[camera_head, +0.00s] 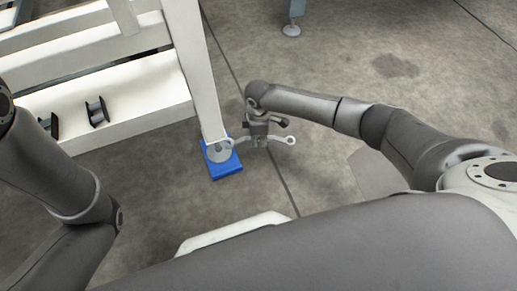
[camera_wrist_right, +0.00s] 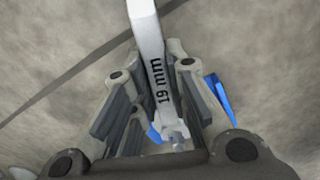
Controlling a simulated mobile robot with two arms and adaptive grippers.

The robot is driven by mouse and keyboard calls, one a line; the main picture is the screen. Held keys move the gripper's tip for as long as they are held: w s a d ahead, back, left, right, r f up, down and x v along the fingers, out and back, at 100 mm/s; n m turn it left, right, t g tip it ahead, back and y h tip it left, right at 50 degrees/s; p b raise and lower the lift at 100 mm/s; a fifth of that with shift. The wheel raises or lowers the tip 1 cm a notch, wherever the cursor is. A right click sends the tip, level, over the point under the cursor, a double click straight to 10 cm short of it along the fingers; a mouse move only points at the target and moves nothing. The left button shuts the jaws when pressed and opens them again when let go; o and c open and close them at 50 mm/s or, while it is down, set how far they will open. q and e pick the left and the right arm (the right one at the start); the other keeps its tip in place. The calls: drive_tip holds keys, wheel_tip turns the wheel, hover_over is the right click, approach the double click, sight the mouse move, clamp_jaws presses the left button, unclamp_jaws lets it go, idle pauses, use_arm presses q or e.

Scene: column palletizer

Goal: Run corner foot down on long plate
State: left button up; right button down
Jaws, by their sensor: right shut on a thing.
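The corner foot (camera_head: 217,154) is a grey round foot under the white machine leg. It stands over a blue plate (camera_head: 229,170) on the floor; whether it bears on the plate cannot be told. My right gripper (camera_head: 257,138) is shut on a grey wrench (camera_head: 278,139), just right of the foot. The wrench's left end overlaps the foot's stem in the head view; whether it is seated there cannot be told. In the right wrist view the wrench (camera_wrist_right: 147,30), marked 19 mm, lies between the fingers (camera_wrist_right: 158,95), with blue plate parts (camera_wrist_right: 217,97) beyond. My left gripper is out of view.
The white machine frame (camera_head: 110,105) fills the upper left, its leg (camera_head: 196,70) close to my right gripper. Another foot (camera_head: 291,30) stands at the top. A pale edge (camera_head: 235,231) shows low in the middle. Floor to the right is open.

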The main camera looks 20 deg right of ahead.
drive_tip(key=w+n+b, duration=0.2)
drive_tip(key=w, duration=0.1)
drive_tip(key=w+n+b, duration=0.2)
drive_tip(key=w+b, duration=0.1)
drive_tip(key=w+n+b, duration=0.2)
drive_tip(key=w+n, duration=0.1)
drive_tip(key=shift+a+f, duration=0.15)
drive_tip(key=shift+f, duration=0.1)
drive_tip(key=shift+w+a+r+n+b, duration=0.2)
drive_tip(key=shift+w+n+b, duration=0.6)
drive_tip(key=shift+b, duration=0.2)
drive_tip(key=shift+r, duration=0.1)
drive_tip(key=shift+d+f, duration=0.15)
drive_tip(key=shift+f, duration=0.1)
drive_tip(key=shift+p, duration=0.5)
drive_tip(key=shift+s+a+p, duration=0.2)
drive_tip(key=shift+a+p, duration=0.2)
drive_tip(key=shift+p, duration=0.1)
idle(0.3)
drive_tip(key=shift+s+a+p, duration=0.35)
drive_tip(key=shift+a+p, duration=0.25)
drive_tip(key=shift+a, duration=0.15)
drive_tip(key=shift+s+a+p, duration=0.35)
drive_tip(key=shift+a+p, duration=0.25)
drive_tip(key=shift+a, duration=0.15)
idle(1.5)
drive_tip(key=shift+r, duration=0.1)
